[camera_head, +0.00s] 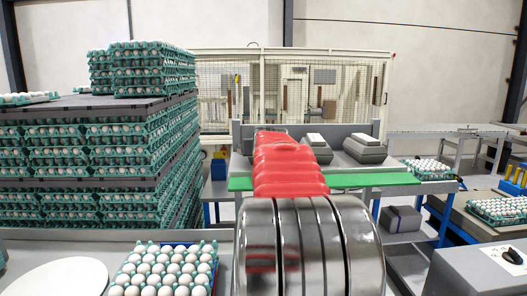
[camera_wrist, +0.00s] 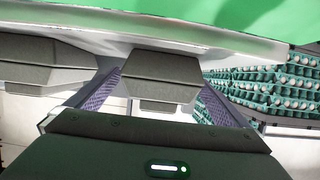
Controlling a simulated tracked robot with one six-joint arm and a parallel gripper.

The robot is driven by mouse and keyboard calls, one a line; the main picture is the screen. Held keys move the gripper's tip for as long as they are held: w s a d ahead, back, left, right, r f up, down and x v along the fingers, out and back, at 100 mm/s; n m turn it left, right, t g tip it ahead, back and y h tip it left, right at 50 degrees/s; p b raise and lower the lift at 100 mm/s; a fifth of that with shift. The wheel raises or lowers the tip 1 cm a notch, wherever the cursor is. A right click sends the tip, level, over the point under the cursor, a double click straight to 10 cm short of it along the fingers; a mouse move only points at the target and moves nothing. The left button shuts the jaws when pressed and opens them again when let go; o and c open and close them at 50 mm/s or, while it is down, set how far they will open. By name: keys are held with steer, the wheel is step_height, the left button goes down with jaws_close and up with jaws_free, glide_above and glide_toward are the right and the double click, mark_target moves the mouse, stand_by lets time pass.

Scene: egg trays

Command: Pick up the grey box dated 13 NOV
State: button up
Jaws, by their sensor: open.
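Two dark grey boxes with sloped sides and pale tops stand behind the green strip in the head view: a left one (camera_head: 321,153), partly hidden by my red arm, and a right one (camera_head: 364,152). The wrist view looks upside down; one grey box (camera_wrist: 158,72) lies between and beyond my fingers, and another grey box (camera_wrist: 42,62) lies to its left. No date is readable on any box. My gripper (camera_wrist: 157,85) is open, with a purple textured pad on each side and nothing held. My arm hides it in the head view.
A green strip (camera_head: 400,180) edges the table in front of the boxes. Tall stacks of egg trays (camera_head: 95,150) stand at left. A tray of eggs (camera_head: 165,270) is at the front. Another grey box (camera_head: 400,219) sits on a low shelf. A mesh fence (camera_head: 345,85) stands behind.

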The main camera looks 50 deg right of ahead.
steer(key=shift+x, duration=1.2)
steer(key=shift+r, duration=0.1)
steer(key=c, duration=1.5)
step_height(320, 180, up, 10)
